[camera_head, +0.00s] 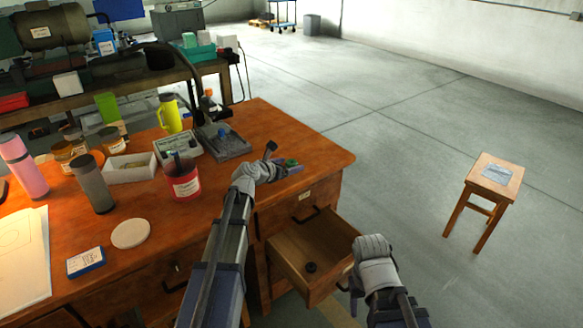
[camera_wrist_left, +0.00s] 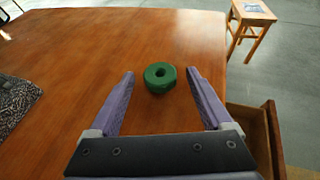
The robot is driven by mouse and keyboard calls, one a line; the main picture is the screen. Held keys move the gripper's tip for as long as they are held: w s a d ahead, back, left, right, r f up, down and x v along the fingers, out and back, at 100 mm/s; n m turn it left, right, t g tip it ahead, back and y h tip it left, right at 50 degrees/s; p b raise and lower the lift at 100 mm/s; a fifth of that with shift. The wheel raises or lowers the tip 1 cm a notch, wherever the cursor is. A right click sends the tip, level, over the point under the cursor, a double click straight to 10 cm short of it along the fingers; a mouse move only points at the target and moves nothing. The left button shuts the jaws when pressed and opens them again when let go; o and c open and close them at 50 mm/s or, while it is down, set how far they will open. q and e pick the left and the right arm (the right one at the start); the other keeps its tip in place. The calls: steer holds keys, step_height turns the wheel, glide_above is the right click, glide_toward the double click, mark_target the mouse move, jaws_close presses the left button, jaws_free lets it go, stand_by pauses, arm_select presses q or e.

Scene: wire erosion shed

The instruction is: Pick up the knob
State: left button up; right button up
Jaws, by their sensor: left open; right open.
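A small round green knob (camera_wrist_left: 155,84) with a hole in its top sits on the wooden desk (camera_wrist_left: 90,45). In the left wrist view it lies between the fingertips of my left gripper (camera_wrist_left: 160,74), with a gap on each side. The gripper is open and empty. In the head view the green knob (camera_head: 291,162) is partly hidden by my left gripper (camera_head: 281,159), near the desk's right edge. My right gripper (camera_head: 357,288) is by the open drawer's right side, open, its fingers mostly hidden by the wrist.
A red container (camera_head: 183,178), a dark stand (camera_head: 222,140) and a white tray (camera_head: 130,167) stand left of my left gripper. A wooden stool (camera_head: 493,172) stands on open floor.

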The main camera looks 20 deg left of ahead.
arm_select(q)
steer(key=shift+s, duration=0.1)
steer(key=shift+c, duration=0.3)
jaws_close()
